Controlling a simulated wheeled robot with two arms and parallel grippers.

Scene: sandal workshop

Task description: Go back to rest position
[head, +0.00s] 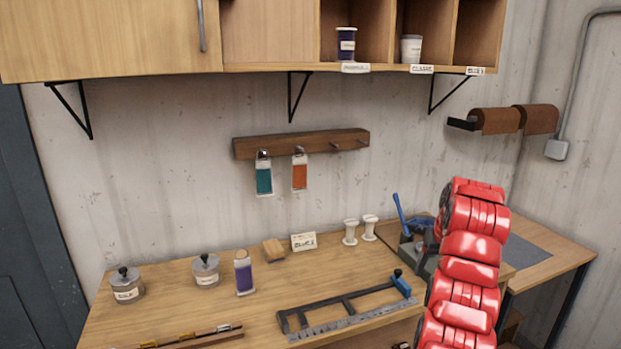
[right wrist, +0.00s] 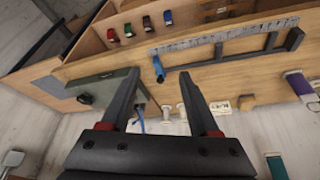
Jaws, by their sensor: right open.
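My right arm (head: 467,250), in red segments, rises at the right of the head view, in front of the bench's right end. Its gripper is mostly hidden behind the arm there. In the right wrist view my right gripper (right wrist: 160,76) shows two dark fingers set wide apart, open, with nothing held between them. A grey-green box (right wrist: 103,84) lies beyond the left finger in that view, partly covered by it. My left gripper is in neither view.
The wooden bench (head: 180,300) holds a dark frame with a blue end (head: 402,284), jars (head: 127,285), a purple bottle (head: 244,273) and white spools (head: 350,232). Above are a peg rail (head: 300,144) and a wall cabinet (head: 110,40). Brown holders (head: 497,121) are on the right wall.

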